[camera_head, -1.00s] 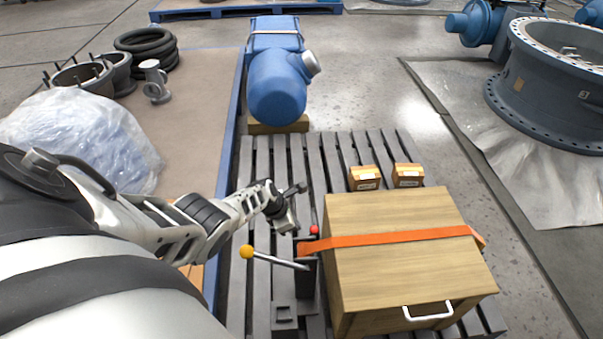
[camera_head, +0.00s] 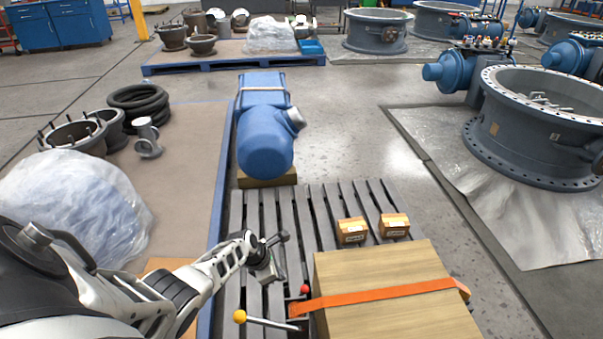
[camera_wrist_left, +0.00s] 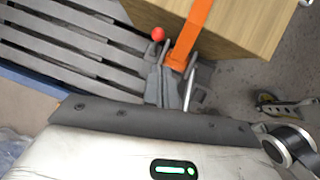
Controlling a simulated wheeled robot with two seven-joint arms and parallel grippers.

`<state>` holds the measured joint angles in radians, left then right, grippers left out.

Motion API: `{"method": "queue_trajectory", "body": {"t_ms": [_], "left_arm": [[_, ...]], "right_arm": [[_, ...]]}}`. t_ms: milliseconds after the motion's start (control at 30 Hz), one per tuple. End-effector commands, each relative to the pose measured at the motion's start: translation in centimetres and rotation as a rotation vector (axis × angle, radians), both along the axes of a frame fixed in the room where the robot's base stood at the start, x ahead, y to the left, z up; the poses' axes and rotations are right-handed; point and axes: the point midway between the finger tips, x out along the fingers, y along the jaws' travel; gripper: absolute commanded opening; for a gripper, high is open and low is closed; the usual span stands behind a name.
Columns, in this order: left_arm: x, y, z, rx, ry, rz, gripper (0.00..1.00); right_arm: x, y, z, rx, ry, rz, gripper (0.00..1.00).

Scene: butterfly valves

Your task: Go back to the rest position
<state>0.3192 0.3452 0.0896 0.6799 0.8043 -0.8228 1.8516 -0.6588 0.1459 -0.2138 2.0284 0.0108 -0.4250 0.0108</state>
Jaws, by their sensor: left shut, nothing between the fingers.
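My left gripper (camera_head: 273,257) is shut and empty above the grey slatted pallet (camera_head: 254,215), up and to the left of the ratchet tensioner's red ball (camera_head: 304,289). It appears apart from the wooden crate (camera_head: 375,272) and its orange strap (camera_head: 385,295). A lever with a yellow ball (camera_head: 239,316) sticks out left of the strap. My right gripper is not in view.
Two small cartons (camera_head: 352,231) stand on the pallet behind the crate. A blue motor (camera_head: 265,145) is beyond them. A plastic-wrapped bundle (camera_head: 75,205) is near my left arm. A large valve ring (camera_head: 540,130) stands at right. Open floor (camera_head: 350,120) lies between.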

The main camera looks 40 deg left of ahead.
Motion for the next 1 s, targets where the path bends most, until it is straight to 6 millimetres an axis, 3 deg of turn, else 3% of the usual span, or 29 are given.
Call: {"method": "queue_trajectory", "body": {"t_ms": [233,367,567,800,1000], "left_arm": [[-0.1,-0.2,0.0,0.006,-0.002,-0.017,0.00],[-1.0,-1.8,0.2,0.070,-0.018,-0.198,0.00],[-5.0,-7.5,2.1,0.302,-0.087,-0.856,0.00],[-11.7,-14.0,7.8,0.594,-0.198,-1.651,0.00],[-15.8,-16.4,12.9,0.762,-0.250,-2.045,0.00]], "right_arm": [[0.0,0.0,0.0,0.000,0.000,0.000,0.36],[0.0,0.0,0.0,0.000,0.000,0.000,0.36],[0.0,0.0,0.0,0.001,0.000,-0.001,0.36],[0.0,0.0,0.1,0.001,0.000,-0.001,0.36],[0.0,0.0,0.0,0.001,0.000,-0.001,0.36]]}}
